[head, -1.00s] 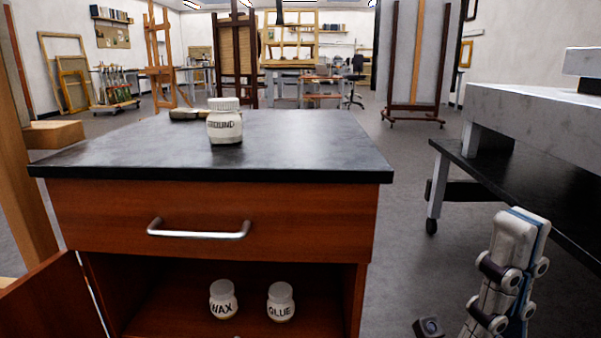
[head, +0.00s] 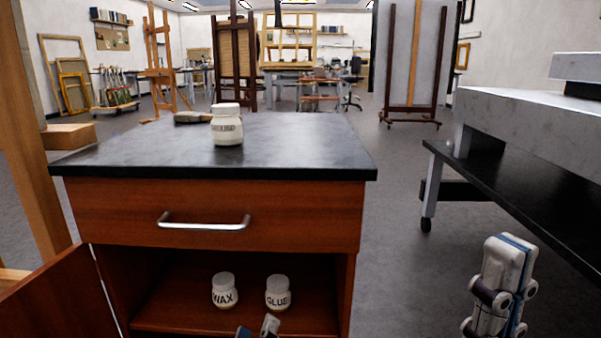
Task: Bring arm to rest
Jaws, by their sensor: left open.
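My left gripper (head: 257,330) shows only its fingertips at the bottom edge, in front of the open lower compartment and below the two jars there. The tips are apart, with nothing visible between them. The rest of that arm is out of view. My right gripper (head: 503,270) points upward at the lower right, beside the cabinet and clear of it. Its jaw opening cannot be made out.
A white jar (head: 227,128) stands on the cabinet's dark top (head: 300,150). The WAX jar (head: 224,291) and GLUE jar (head: 278,293) stand inside. The cabinet door (head: 55,295) hangs open at left. A black bench (head: 500,205) stands right, with floor between.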

